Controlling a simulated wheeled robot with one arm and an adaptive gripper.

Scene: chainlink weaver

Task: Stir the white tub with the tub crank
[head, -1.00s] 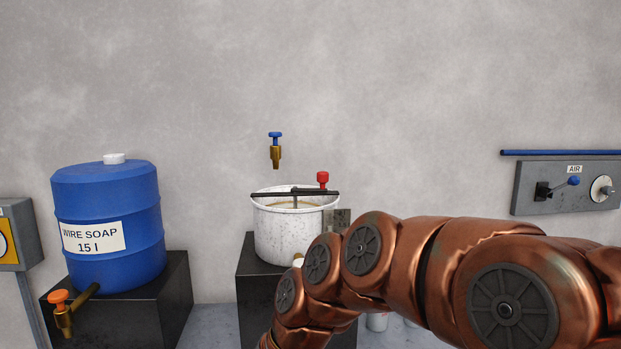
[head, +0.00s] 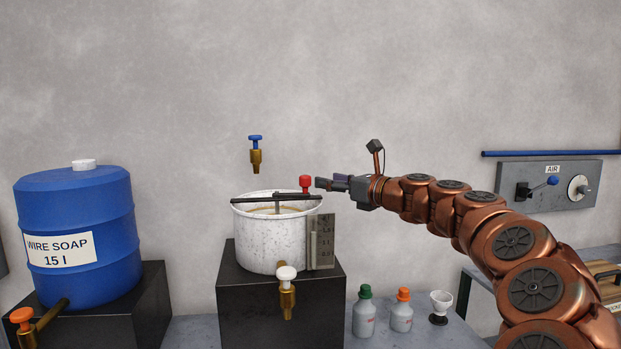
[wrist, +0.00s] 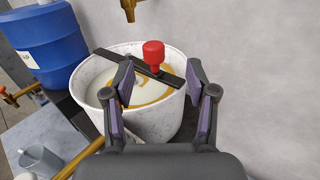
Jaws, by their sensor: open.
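The white tub (head: 268,240) stands on a black block, with a black bar across its rim. The tub crank shows as a red knob (head: 305,184) standing at the right end of the bar. In the wrist view the tub (wrist: 150,122) holds a pale liquid with yellow-brown streaks, and the red knob (wrist: 153,54) stands ahead, between the lines of the fingers. My gripper (head: 318,183) is open and level with the knob, just to its right in the head view. In the wrist view my gripper (wrist: 160,75) has nothing between its fingers; whether it touches the knob is unclear.
A blue soap barrel (head: 80,240) stands on a black block at left. A blue-handled tap (head: 255,155) hangs on the wall above the tub. A white-handled tap (head: 287,280) juts from the tub's front. Small bottles (head: 365,315) and a white cup (head: 441,302) stand at right.

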